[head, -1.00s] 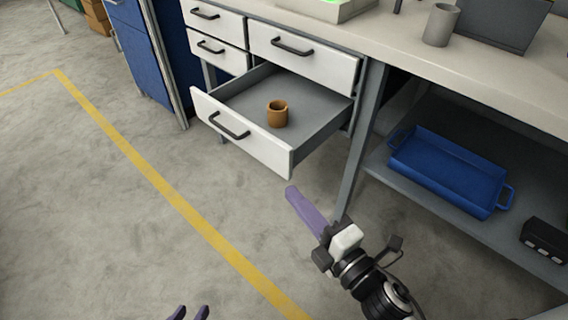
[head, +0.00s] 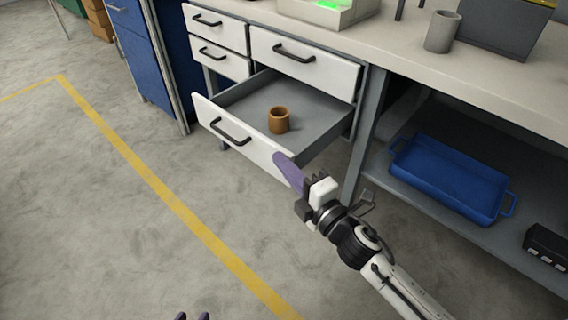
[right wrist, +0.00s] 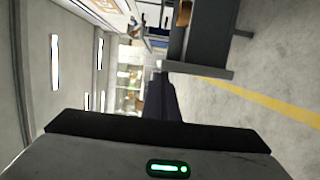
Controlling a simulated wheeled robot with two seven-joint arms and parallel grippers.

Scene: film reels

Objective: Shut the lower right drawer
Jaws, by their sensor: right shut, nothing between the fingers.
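The lower right drawer (head: 255,146) is pulled out, its white front with a dark handle standing well clear of the cabinet. A brown cup (head: 279,120) stands upright inside it. My right gripper (head: 285,165) is shut and empty, its purple fingers overlapping the right end of the drawer front in the head view; I cannot tell if they touch it. In the right wrist view the shut fingers (right wrist: 160,98) point toward the grey drawer (right wrist: 205,45), which is seen sideways.
The drawer above (head: 305,65) and the two small left drawers are shut. A table leg (head: 362,150) stands right of the open drawer. A blue tray (head: 450,180) and a dark box (head: 547,246) lie on the lower shelf. The floor in front is clear.

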